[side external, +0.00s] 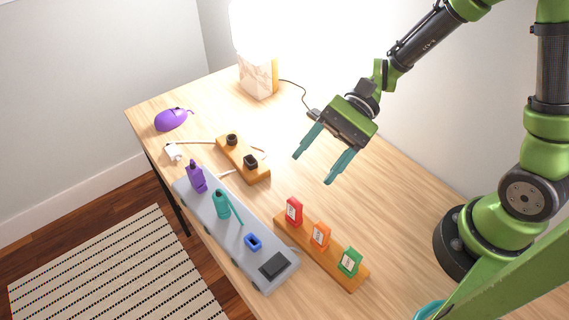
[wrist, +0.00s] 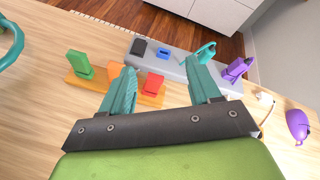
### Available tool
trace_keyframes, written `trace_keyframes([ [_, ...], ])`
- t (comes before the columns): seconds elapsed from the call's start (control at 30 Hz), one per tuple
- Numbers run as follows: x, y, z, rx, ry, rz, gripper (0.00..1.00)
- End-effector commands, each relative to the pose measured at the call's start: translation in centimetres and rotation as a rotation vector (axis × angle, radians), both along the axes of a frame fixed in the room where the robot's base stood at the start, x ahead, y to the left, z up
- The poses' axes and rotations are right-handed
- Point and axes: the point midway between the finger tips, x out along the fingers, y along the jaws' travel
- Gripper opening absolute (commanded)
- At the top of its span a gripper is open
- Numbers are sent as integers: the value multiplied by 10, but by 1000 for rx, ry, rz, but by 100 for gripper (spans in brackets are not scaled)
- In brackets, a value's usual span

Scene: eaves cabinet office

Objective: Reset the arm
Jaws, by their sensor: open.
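My green arm holds my gripper (side external: 311,168) above the wooden desk (side external: 400,200), with its teal fingers apart and nothing between them. In the side view it hangs over the desk, to the right of the small wooden block and above the rack of coloured cards. In the wrist view the open fingers (wrist: 162,92) point toward the grey tray, with bare desk and part of the card rack between and behind them.
A grey tray (side external: 213,228) holds purple, teal, blue and dark items. A wooden rack (side external: 335,273) holds red, orange and green cards. A wooden block (side external: 244,166), purple mouse (side external: 172,120), white plug (side external: 173,152) and bright lamp (side external: 257,79) stand farther left and back. Bare desk lies right of the rack.

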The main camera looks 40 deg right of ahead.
Motion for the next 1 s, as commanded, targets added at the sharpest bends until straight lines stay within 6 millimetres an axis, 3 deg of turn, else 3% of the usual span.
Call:
trace_keyframes([
  [0.2, -28, -43, 29, -350, -349, 146, 62],
  [0.6, -43, -131, 94, -913, -958, 178, 62],
  [0.8, -45, -149, 113, -1025, -1086, 157, 62],
  [1.0, -46, -151, 115, -1036, -1097, 155, 62],
])
